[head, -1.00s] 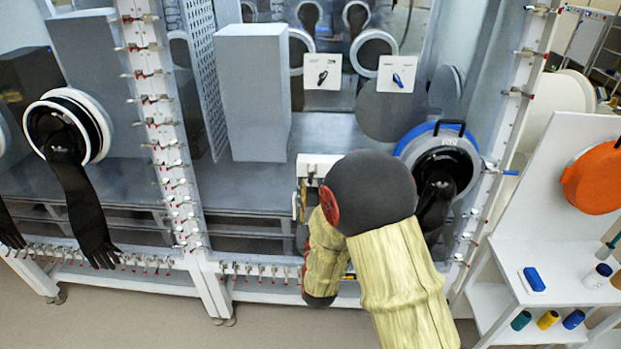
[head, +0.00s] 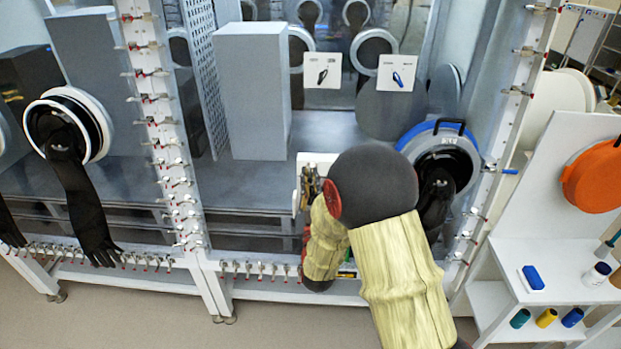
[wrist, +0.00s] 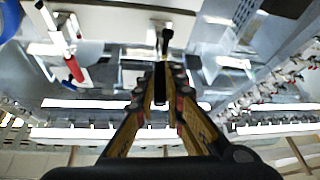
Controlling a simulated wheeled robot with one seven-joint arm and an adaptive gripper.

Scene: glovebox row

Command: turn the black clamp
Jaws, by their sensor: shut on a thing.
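The black clamp (wrist: 165,41) shows in the wrist view as a small dark handle in front of a pale panel. My gripper (wrist: 160,84) points at it from below, its jaws closed in around a dark part in line with that handle. The exact contact is hard to make out. In the head view my gripper (head: 309,184) is at the white box (head: 318,160) left of the blue-ringed round port. My own arm hides the clamp there.
The blue-ringed port (head: 441,160) with a black glove is close on the right of my arm. A blue-handled clamp (head: 509,171) sits beside it. Red-tipped clamps (head: 165,130) line the left post. A shelf unit (head: 540,262) stands at right.

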